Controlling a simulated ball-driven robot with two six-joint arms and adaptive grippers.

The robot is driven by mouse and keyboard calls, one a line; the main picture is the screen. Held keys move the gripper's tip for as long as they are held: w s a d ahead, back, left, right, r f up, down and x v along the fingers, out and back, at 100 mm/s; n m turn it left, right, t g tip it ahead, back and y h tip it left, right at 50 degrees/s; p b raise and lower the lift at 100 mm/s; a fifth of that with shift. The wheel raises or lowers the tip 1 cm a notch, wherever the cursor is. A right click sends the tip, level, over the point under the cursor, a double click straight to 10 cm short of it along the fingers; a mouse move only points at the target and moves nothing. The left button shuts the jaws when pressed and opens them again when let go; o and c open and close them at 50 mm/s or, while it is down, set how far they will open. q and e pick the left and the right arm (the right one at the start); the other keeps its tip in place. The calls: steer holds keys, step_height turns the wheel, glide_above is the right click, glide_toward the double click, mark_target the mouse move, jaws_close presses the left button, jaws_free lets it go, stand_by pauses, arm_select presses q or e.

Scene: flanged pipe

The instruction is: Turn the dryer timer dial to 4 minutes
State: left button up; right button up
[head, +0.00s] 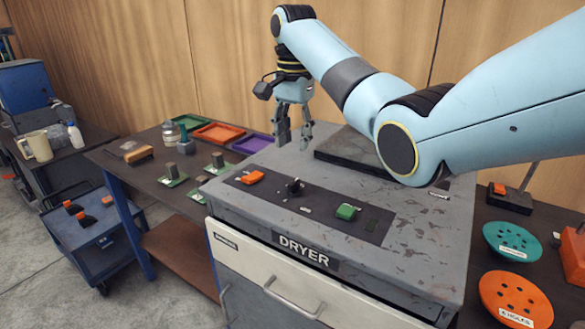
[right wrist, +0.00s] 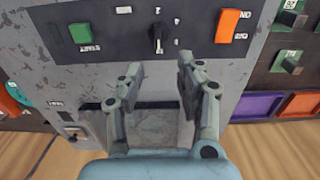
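The dryer (head: 405,240) is a worn grey cabinet labelled DRYER, with a dark control panel on top. My left gripper is out of view.
A dark raised slab (head: 350,150) lies on the dryer top behind the panel. A bench at left holds green, orange and purple trays (head: 219,132) and small parts. Teal and orange discs (head: 515,298) lie at right. The space between gripper and dial looks clear.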

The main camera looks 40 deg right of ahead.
mark_target(294, 182)
steer(key=f, duration=0.7)
steer(key=shift+s+a+p, duration=0.15)
steer(key=shift+s+p, duration=0.1)
steer(key=shift+p, duration=0.1)
step_height(294, 182, down, 2)
steer(key=shift+w+f, duration=0.15)
steer(key=shift+f, duration=0.5)
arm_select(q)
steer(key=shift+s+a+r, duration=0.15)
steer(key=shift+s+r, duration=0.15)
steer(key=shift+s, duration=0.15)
arm_select(e)
steer(key=shift+c, duration=0.2)
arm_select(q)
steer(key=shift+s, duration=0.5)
arm_select(e)
jaws_close()
